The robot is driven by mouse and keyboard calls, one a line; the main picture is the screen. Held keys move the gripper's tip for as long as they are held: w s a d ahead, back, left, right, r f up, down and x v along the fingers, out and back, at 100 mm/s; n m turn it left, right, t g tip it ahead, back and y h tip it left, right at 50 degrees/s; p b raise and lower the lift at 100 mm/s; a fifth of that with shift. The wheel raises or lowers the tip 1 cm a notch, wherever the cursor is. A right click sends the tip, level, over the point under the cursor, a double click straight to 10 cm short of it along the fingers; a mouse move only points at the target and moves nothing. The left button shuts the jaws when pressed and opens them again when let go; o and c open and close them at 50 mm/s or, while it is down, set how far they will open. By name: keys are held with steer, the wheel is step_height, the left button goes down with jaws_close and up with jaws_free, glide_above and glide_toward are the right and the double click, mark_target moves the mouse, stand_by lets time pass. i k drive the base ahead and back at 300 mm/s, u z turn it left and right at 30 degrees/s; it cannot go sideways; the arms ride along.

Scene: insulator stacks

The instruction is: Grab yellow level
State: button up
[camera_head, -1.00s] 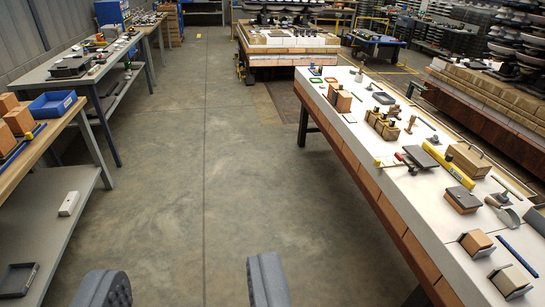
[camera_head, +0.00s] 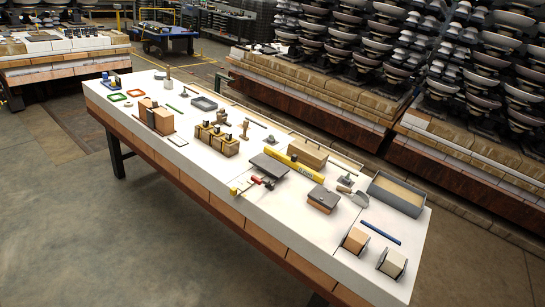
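The yellow level (camera_head: 296,165) is a long yellow bar lying on the white top of the long workbench (camera_head: 215,178), near the middle of the view. It runs diagonally from upper left to lower right. A dark grey plate (camera_head: 270,165) lies just to its left, and a tan block (camera_head: 307,153) stands close behind it. My gripper is not in view now, so its distance to the level and its opening do not show.
A red-handled tool (camera_head: 262,183) lies in front of the level. A trowel (camera_head: 352,197), a dark-topped block (camera_head: 323,199) and a grey tray (camera_head: 396,194) are to its right. Open floor (camera_head: 110,235) lies left of the bench. Insulator stacks (camera_head: 460,70) stand behind.

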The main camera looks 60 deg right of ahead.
mark_target(292, 162)
steer(key=z, duration=0.15)
steer(key=i, duration=1.25)
steer(key=z, duration=0.7)
steer(key=i, duration=1.15)
steer(key=z, duration=1.45)
steer(key=i, duration=1.15)
steer(key=z, duration=0.55)
